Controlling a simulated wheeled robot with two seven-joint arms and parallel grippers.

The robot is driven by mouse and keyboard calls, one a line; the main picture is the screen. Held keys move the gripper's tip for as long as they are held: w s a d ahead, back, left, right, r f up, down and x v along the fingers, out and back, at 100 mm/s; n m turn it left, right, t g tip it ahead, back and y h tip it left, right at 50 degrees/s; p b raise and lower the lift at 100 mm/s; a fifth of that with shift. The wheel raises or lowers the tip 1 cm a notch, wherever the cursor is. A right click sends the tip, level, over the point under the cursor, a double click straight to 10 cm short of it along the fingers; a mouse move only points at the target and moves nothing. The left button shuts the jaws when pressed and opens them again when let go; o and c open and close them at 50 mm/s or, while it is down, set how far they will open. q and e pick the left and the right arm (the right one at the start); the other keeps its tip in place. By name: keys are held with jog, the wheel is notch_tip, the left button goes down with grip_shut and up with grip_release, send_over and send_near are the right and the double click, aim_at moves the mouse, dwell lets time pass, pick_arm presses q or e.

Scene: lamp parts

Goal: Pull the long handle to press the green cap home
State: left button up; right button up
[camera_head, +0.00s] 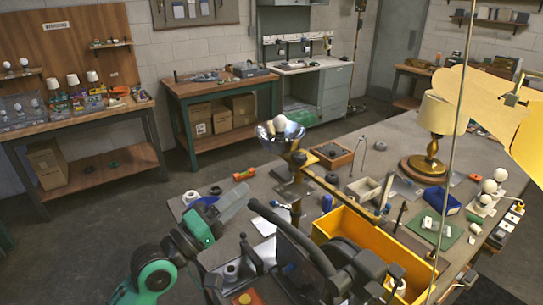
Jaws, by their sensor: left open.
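My left arm (150,275), black with green joints, comes in from the lower left. My left gripper (237,199), with pale grey fingers, is open and appears empty over the near left part of the workbench. A long dark curved bar (291,237) lies to its right, among black parts at the bottom middle. It may be the long handle, but I cannot tell for sure. It looks apart from the gripper's fingers. I cannot make out a green cap; it may be hidden behind the arm or the black parts. I cannot pick out my right gripper.
A yellow bin (338,224) stands right of the black parts. A bowl-shaped reflector (281,136) with a white bulb tops a brass post. A table lamp (437,117), a blue box (441,200) and a green mat (436,229) are at right. Small parts crowd the bench.

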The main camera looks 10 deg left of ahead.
pick_arm(q)
jog(key=s+f+m+g+y, duration=0.2)
jog(key=s+f+g+y, duration=0.15)
jog(key=f, duration=0.65)
jog(key=s+f+m+g+y, duration=0.2)
jog(key=s+f+g+y, duration=0.15)
jog(key=f, duration=0.65)
jog(key=s+a+f+m+g+y, duration=0.2)
jog(key=s+a+f+g+y, duration=0.1)
jog(key=s+f, duration=0.5)
jog(key=s+a+f+m+g+y, duration=0.1)
jog(key=s+a+f+g+y, duration=0.25)
jog(key=s, duration=0.55)
notch_tip(320, 180, down, 34)
jog(key=s+r+g, duration=0.1)
jog(key=s+a+f, duration=0.2)
jog(key=s+f, duration=0.7)
jog(key=f, duration=0.1)
jog(key=s+a+f+m+g, duration=0.1)
jog(key=s+f, duration=0.8)
jog(key=s, duration=0.1)
jog(key=shift+a+f+h, duration=0.35)
